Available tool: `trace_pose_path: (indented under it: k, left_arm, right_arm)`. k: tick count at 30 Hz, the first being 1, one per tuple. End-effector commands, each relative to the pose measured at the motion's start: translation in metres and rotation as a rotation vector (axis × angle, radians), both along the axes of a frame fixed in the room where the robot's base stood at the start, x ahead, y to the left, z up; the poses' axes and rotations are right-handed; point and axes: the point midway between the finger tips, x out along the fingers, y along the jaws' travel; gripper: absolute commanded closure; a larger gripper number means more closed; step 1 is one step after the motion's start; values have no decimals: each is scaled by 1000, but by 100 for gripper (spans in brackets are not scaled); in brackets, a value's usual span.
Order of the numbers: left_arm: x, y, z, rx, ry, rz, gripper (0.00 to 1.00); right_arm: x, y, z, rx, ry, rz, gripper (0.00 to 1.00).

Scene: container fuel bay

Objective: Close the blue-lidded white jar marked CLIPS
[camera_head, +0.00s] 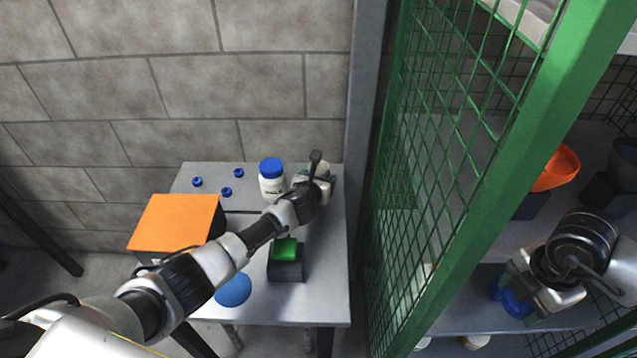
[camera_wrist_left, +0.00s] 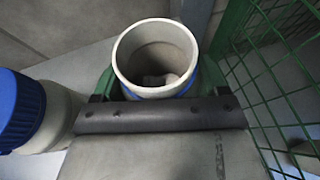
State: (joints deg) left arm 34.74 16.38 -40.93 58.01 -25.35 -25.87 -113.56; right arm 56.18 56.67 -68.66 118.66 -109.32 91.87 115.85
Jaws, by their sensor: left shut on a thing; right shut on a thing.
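A white jar with a blue lid (camera_head: 271,183) stands upright at the back of the table. Its dark label is too small to read. Its lid is also at the left edge of the left wrist view (camera_wrist_left: 20,108). My left gripper (camera_head: 318,178) is just right of it, shut on a white open-topped jar (camera_wrist_left: 155,60). That jar shows no lid, and a small pale thing lies inside; its label is hidden. My right gripper (camera_head: 530,288) is far right, beyond the green mesh, shut on a blue object (camera_head: 511,298) that is partly hidden.
Several small blue caps (camera_head: 226,192) lie on the grey table (camera_head: 320,290). A green mesh panel (camera_head: 455,150) separates the table from shelves with an orange funnel (camera_head: 558,168).

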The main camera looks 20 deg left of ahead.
Motion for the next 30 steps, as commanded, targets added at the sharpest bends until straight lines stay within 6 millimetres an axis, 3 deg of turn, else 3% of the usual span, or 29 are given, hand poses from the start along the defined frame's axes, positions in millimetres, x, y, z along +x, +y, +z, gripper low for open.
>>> trace_pose_path:
  k: [8, 17, 23, 30]
  left_arm:
    - [1, 0, 12, -1, -4, -1, 56]
    - [0, 0, 47, 1, -4, -1, 56]
    - [-20, -17, 58, -1, -2, -3, 56]
    - [-54, -46, 84, -3, -3, -4, 56]
  right_arm:
    - [0, 0, 4, 0, 0, 0, 59]
    - [0, 0, 15, 0, 0, 0, 59]
    - [0, 0, 19, 0, 0, 0, 59]
    - [0, 0, 23, 0, 0, 0, 59]
